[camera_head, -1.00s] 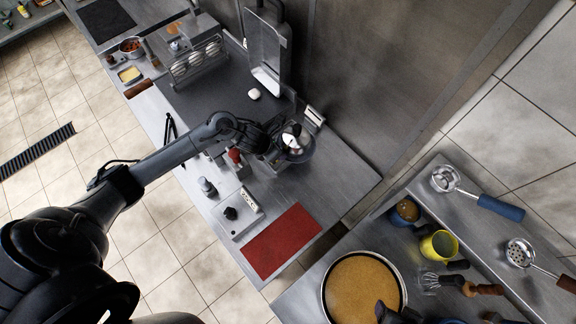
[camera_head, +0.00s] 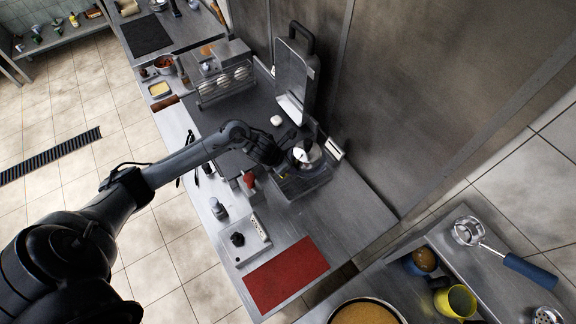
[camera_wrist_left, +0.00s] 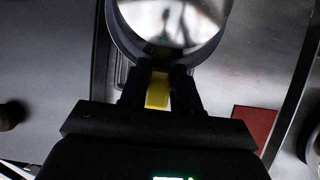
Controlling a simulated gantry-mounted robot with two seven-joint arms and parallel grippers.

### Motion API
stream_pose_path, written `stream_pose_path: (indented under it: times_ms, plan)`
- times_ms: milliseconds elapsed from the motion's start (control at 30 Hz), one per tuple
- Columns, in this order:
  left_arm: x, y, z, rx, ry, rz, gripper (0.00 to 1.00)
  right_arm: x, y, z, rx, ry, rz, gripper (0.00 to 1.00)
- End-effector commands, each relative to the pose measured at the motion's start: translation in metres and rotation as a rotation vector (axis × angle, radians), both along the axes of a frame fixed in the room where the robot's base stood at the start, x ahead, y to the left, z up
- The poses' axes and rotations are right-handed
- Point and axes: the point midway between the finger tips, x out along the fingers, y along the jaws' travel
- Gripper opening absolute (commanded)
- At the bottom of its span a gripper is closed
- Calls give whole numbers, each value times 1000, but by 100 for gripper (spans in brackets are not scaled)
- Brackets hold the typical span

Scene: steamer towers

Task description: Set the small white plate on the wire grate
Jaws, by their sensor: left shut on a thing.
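My left gripper (camera_head: 285,152) is at the side of a shiny round metal vessel (camera_head: 307,152), over the counter. In the left wrist view, my left gripper (camera_wrist_left: 158,82) is shut on a yellow strip (camera_wrist_left: 157,92). The strip meets the edge of the shiny round metal (camera_wrist_left: 175,20), but I cannot tell whether they are one piece. A small white rounded thing (camera_head: 277,120) lies on the dark counter area behind the gripper; it is too small to tell whether it is the plate. I cannot make out the wire grate clearly. My right gripper is not in view.
An upright metal slicer-like machine (camera_head: 296,80) stands behind the gripper. A glass-fronted rack (camera_head: 222,85) holds white round things. A yellow cup (camera_head: 456,301) stands at lower right.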

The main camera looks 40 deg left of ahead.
Motion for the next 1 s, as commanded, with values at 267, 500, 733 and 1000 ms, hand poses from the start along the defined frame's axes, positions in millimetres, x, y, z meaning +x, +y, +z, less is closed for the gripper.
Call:
stream_pose_path:
  times_ms: [267, 500, 733, 1000]
  plan:
    - [1, -1, -23, -1, -2, 1, 0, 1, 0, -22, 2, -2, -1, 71]
    - [1, 0, -45, 0, -3, 1, 0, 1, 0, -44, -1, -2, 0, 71]
    - [1, 0, -57, 0, -3, 1, 0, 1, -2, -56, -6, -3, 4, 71]
    - [1, -1, -58, -2, -3, 2, 0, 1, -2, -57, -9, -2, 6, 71]
